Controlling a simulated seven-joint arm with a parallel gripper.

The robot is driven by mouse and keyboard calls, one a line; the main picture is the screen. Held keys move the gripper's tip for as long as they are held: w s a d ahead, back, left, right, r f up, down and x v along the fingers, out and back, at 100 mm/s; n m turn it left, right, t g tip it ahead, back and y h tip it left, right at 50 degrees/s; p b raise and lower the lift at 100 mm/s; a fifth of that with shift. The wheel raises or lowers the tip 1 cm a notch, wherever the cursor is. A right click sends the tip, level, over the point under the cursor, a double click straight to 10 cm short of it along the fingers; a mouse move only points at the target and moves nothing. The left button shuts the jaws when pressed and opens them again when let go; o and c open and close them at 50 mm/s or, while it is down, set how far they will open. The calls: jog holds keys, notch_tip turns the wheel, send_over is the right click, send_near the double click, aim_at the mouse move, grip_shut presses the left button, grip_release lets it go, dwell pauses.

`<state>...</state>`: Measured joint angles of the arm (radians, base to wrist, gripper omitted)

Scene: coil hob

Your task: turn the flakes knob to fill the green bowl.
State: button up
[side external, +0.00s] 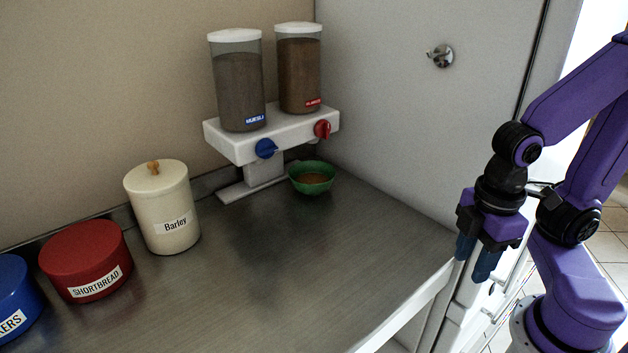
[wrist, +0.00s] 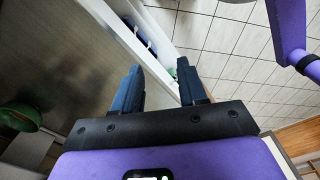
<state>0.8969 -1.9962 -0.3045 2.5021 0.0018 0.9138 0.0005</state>
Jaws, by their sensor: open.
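A white two-canister dispenser (side external: 245,144) stands at the back of the counter. Its left canister (side external: 238,90) has a blue label and a blue knob (side external: 266,148). Its right canister (side external: 299,75) has a red label and a red knob (side external: 322,129); the label text is too small to read surely. The green bowl (side external: 312,187) sits under the red knob's side with brown contents in it. It also shows at the left of the wrist view (wrist: 20,116). My gripper (side external: 475,262) is open and empty, pointing down beyond the counter's right edge, well away from the knobs.
A cream Barley canister (side external: 162,215), a red SHORTBREAD tin (side external: 85,262) and a blue tin (side external: 16,296) line the counter's left. A grey panel with a metal hook (side external: 441,56) rises behind. The counter middle (side external: 290,260) is clear.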

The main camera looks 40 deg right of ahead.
jog(key=c, duration=0.5)
jog(key=w+a+r, duration=0.1)
jog(key=w, duration=0.2)
jog(key=w+a+r+m, duration=0.1)
jog(key=w+a, duration=0.1)
jog(key=w, duration=0.1)
jog(key=w+a+r+m+t, duration=0.1)
jog(key=w, duration=0.2)
jog(key=shift+w+a+r+h, duration=0.15)
jog(key=shift+a+r+h, duration=0.05)
jog(key=shift+r+h, duration=0.1)
grip_shut()
jog(key=w+a+r+m+t+h, duration=0.15)
jog(key=w+r+m, duration=0.25)
jog(key=w, duration=0.8)
jog(key=w+a+r+m+t+h, duration=0.15)
jog(key=w+r+m, duration=0.25)
jog(key=w, duration=0.7)
jog(key=m+h, duration=0.3)
jog(key=m, duration=0.1)
send_near(321, 127)
notch_tip(321, 127, down, 5)
jog(key=w, duration=0.2)
jog(key=shift+d+r, duration=0.1)
jog(key=shift+d, duration=1.55)
